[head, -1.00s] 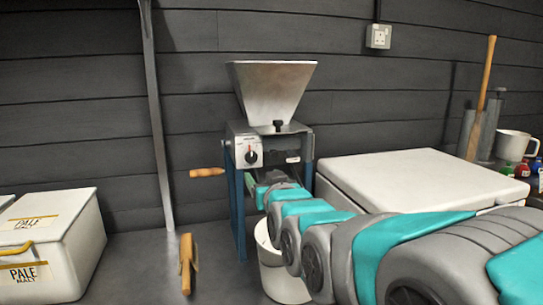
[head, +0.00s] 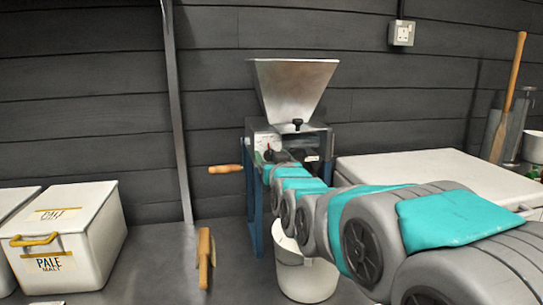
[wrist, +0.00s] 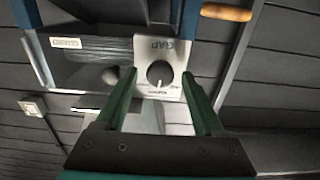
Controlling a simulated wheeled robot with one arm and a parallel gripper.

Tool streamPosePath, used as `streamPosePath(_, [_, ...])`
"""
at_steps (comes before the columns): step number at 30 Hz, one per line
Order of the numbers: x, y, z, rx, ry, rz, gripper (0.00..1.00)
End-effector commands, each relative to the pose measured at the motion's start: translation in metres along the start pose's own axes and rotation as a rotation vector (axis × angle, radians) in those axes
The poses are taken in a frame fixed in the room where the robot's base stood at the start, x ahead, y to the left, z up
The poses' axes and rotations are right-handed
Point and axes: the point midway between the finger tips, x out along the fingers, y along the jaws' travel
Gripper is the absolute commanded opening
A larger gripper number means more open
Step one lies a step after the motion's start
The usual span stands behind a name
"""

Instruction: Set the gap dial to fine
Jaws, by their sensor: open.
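The gap dial (wrist: 159,73) is a round dark knob on a pale plate marked GAP, seen upside down in the wrist view. A pale pointer line on the knob points toward the bottom of that picture, near small lettering I cannot read. In the head view the dial's plate (head: 266,139) is on the mill's front, its lower part hidden by my arm. My gripper (wrist: 160,78) is open, its green fingers on either side of the knob in the picture. I cannot tell whether they touch it. In the head view my gripper is mostly hidden.
The mill has a metal hopper (head: 293,88), a wooden crank handle (head: 225,169) and blue legs. A white bucket (head: 303,277) stands beneath. A pale malt box (head: 95,225) is at left, a wooden-handled brush (head: 204,258) nearer the mill, and a white lidded chest (head: 430,170) at right.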

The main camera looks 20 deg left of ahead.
Motion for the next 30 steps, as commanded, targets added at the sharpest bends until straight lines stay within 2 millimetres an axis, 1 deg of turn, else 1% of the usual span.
streamPosePath(8, [0.0022, 0.0001, 0.0010, 0.000, -0.002, 0.000, 0.70])
streamPosePath(27, [0.0019, 0.0000, 0.0012, 0.000, -0.002, 0.000, 0.00])
streamPosePath(30, [0.0019, 0.0000, 0.0013, 0.000, -0.003, 0.000, 0.00])
